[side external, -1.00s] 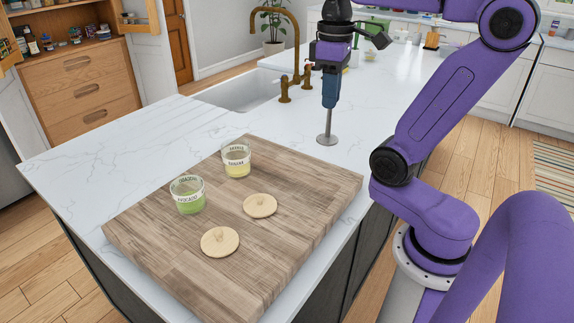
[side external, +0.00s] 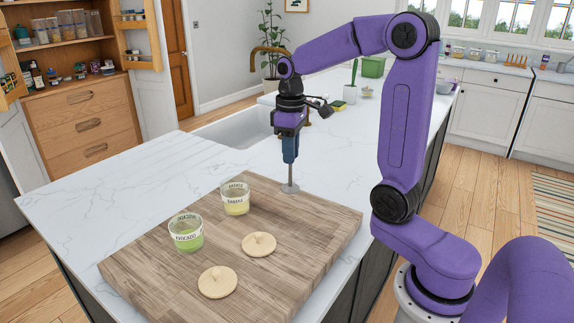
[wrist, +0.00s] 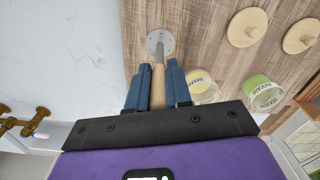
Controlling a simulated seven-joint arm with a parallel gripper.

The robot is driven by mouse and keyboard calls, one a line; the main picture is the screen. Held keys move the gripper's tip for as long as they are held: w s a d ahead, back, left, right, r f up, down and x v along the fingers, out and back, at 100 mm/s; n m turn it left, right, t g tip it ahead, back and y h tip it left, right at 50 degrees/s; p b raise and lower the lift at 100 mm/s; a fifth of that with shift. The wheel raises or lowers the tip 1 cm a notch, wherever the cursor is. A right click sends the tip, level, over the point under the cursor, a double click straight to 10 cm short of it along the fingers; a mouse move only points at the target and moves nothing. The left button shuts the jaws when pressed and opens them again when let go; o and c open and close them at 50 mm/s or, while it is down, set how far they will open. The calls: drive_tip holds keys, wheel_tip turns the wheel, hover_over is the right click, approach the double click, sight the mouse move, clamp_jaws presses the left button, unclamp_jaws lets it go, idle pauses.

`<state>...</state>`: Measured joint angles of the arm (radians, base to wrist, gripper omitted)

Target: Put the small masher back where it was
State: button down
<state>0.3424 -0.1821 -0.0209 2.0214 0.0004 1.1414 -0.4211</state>
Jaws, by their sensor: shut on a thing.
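My gripper (side external: 289,157) points down and is shut on the small masher (side external: 290,187). The masher hangs upright, with its thin metal shaft and round flat disc below the blue fingers. In the side external view the disc is at the back right edge of the wooden board; I cannot tell whether it touches. In the wrist view, the masher's wooden handle (wrist: 158,87) is between the fingers of my gripper (wrist: 158,70), and the disc overlaps the board's edge.
The wooden board (side external: 150,265) holds an avocado jar (side external: 186,232), a banana jar (side external: 236,199) and two round wooden lids, one front (side external: 217,283) and one behind (side external: 259,245). The sink (side external: 235,128) and a brass faucet lie behind. The white counter (side external: 120,175) left of the board is clear.

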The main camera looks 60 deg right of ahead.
sight(287, 185)
drive_tip(key=shift+w+d+f, duration=0.1)
drive_tip(key=shift+w+f, duration=0.25)
drive_tip(key=shift+f, duration=0.1)
drive_tip(key=shift+w+f, duration=0.15)
drive_tip(key=shift+f, duration=0.8)
drive_tip(key=shift+w+f, duration=0.15)
drive_tip(key=shift+f, duration=0.75)
drive_tip(key=shift+f, duration=0.15)
drive_tip(key=c, duration=1)
unclamp_jaws()
drive_tip(key=shift+c, duration=0.2)
